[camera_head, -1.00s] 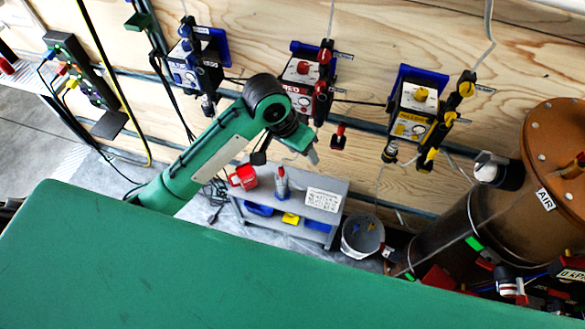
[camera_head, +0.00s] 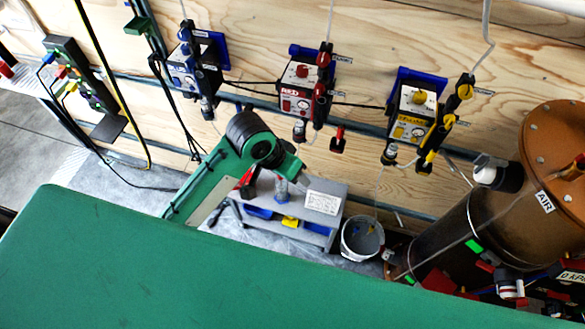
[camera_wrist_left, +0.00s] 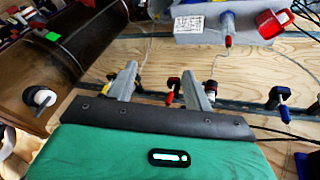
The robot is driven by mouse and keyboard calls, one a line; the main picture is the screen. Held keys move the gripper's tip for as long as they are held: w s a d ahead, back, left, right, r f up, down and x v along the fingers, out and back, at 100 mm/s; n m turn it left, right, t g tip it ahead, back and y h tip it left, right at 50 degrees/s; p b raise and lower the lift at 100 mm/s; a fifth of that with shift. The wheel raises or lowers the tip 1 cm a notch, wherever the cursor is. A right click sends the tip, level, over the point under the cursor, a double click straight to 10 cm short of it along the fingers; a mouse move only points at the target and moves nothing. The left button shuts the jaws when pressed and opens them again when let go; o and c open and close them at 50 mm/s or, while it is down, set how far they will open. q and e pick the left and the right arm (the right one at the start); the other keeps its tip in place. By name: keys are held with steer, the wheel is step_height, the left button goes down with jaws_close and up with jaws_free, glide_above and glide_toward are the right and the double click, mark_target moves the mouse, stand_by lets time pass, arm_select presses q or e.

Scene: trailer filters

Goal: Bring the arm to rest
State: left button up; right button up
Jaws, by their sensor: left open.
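My left arm (camera_head: 222,178) is green with a dark joint and rises from behind the green surface in the head view. It stands in front of the small grey cart and partly covers it. My left gripper (camera_wrist_left: 160,80) shows in the left wrist view as two grey fingers spread apart, with nothing between them. In the head view I cannot make out its fingers clearly. My right gripper is in neither view.
A grey cart (camera_head: 335,186) holds a bottle (camera_head: 282,190) and a white label card (camera_head: 322,203). A white bucket (camera_head: 362,238) and a brown tank (camera_head: 450,235) stand right. Blue (camera_head: 195,70), red (camera_head: 300,85) and yellow (camera_head: 415,110) filter units hang on the plywood wall.

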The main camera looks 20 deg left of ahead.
arm_select(q)
steer(key=w+a+f+n+y+b, duration=0.1)
steer(key=w+a+f, duration=0.1)
steer(key=f, duration=1)
steer(key=w+a+f+n+b, duration=0.2)
steer(key=f, duration=1)
steer(key=s+a+f+y+b, duration=0.1)
steer(key=s+a+f, duration=0.2)
steer(key=f, duration=0.6)
steer(key=s+a+f, duration=0.2)
steer(key=s+f, duration=0.2)
steer(key=f, duration=0.4)
steer(key=s+a+f+y+b, duration=0.15)
steer(key=s+a+f, duration=0.25)
steer(key=s+f, duration=0.95)
steer(key=s+a+f, duration=0.1)
steer(key=s+f, duration=0.2)
steer(key=s, duration=0.3)
steer(key=s+f+g+b, duration=0.1)
steer(key=s+f, duration=0.2)
steer(key=s, duration=0.3)
steer(key=s+a+f+m, duration=0.1)
steer(key=s+f, duration=0.2)
steer(key=s, duration=0.4)
steer(key=shift+a+f+g+b, duration=0.15)
steer(key=shift+a+g+b, duration=0.15)
steer(key=shift+b, duration=0.05)
steer(key=shift+y, duration=0.25)
